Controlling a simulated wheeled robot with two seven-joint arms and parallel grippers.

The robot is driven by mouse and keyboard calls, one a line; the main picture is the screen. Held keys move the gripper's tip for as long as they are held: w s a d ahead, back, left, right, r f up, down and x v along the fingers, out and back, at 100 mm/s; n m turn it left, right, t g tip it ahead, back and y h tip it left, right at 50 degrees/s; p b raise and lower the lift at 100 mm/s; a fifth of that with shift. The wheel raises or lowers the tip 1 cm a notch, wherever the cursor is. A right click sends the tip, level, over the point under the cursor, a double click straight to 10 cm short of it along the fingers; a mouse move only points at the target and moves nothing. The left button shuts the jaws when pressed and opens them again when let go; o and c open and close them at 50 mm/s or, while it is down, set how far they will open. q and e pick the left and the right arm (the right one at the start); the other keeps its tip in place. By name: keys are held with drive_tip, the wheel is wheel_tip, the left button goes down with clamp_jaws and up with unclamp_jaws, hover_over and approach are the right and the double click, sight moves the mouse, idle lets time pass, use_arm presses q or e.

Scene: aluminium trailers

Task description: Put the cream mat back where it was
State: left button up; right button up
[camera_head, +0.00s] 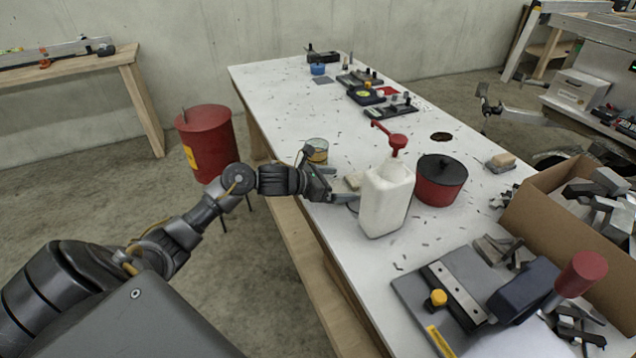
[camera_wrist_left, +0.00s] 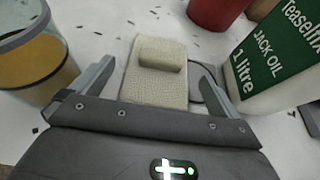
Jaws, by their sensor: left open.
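The cream mat (camera_wrist_left: 152,92) lies on the white table between the fingers of my left gripper (camera_wrist_left: 157,80) in the left wrist view. It has a woven look, and a raised cream block or folded part (camera_wrist_left: 162,53) sits on its far half; I cannot tell which. In the head view only a small piece of the mat (camera_head: 354,181) shows, behind the white oil jug. My left gripper (camera_head: 332,180) is open, low over the table's left edge, with a finger on each side of the mat. My right gripper is not in view.
The white jug (camera_head: 385,200) with a red pump stands close on the right. A clear jar with amber contents (camera_wrist_left: 35,60) is close on the left. A red pot (camera_head: 440,182) stands beyond the jug. A cardboard box (camera_head: 540,215) of metal offcuts is at the right.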

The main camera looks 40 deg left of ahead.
use_arm(q)
drive_tip(key=b+v, duration=0.1)
drive_tip(key=v, duration=0.7)
drive_tip(key=shift+f, duration=0.15)
drive_tip(key=shift+s+a+r, duration=0.25)
drive_tip(key=shift+s, duration=0.1)
